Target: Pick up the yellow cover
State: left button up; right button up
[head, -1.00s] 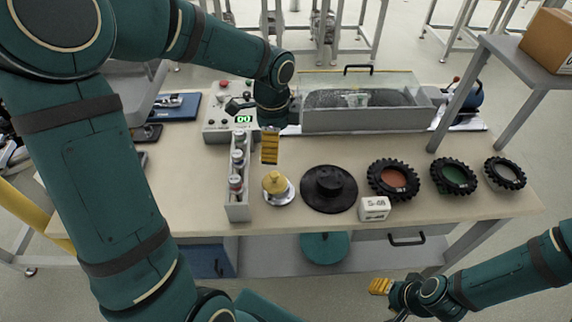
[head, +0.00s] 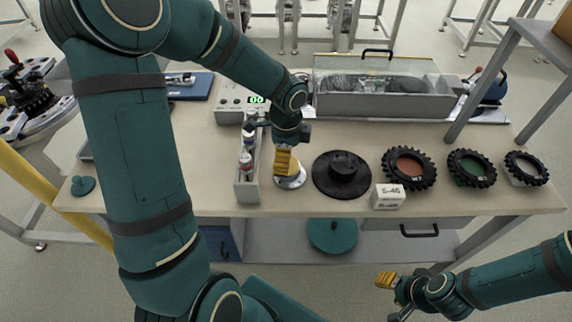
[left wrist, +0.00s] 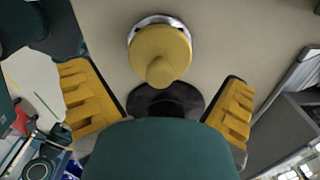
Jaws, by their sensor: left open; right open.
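The yellow cover (left wrist: 160,48) is a round dome with a knob, on a silver round base that also shows in the head view (head: 291,182). In the head view my left gripper (head: 286,162) is right over it and hides most of the cover. In the left wrist view my left gripper (left wrist: 157,78) is open, one yellow finger on each side, with the cover between and ahead of the fingers. Both fingers look apart from the cover. My right gripper (head: 385,281) is open and empty, in front of the table at the lower right.
A grey bin of bottles (head: 247,185) stands close left of the cover, a black flanged disc (head: 342,174) close right. A white box (head: 388,196) and several black toothed rings (head: 409,168) are farther right. A grey clear-lidded case (head: 380,98) stands behind.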

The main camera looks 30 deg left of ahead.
pick_arm(q)
notch_tip(320, 180, down, 3)
jog(key=shift+r, duration=0.1)
jog(key=shift+c, duration=0.3)
jog(key=c, duration=1.2)
